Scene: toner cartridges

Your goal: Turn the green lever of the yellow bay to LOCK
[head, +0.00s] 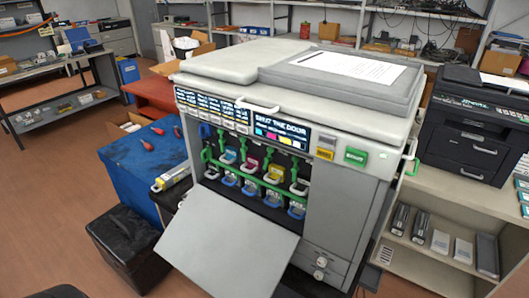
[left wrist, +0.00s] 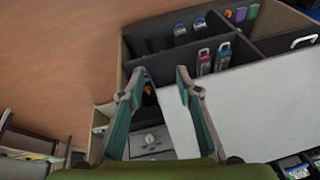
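The printer (head: 345,215) stands in the middle of the head view with its front door (head: 228,248) folded down. Inside is a row of colored bays: cyan, magenta, yellow and black. Upright green levers stand among the bays; one green lever (head: 268,159) is beside the yellow bay. Its LOCK marking is too small to read. My left gripper (left wrist: 160,72) is open and empty in the left wrist view, with its two fingers apart. Neither gripper shows in the head view.
A display (head: 281,137) on the printer reads "SHUT THE DOOR". A blue cabinet (head: 145,165) with red-handled tools and a black bin (head: 122,240) stand at left. A black printer (head: 470,130) is at right. A compartmented box (left wrist: 262,45) with colored cartridges lies beyond my left fingers.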

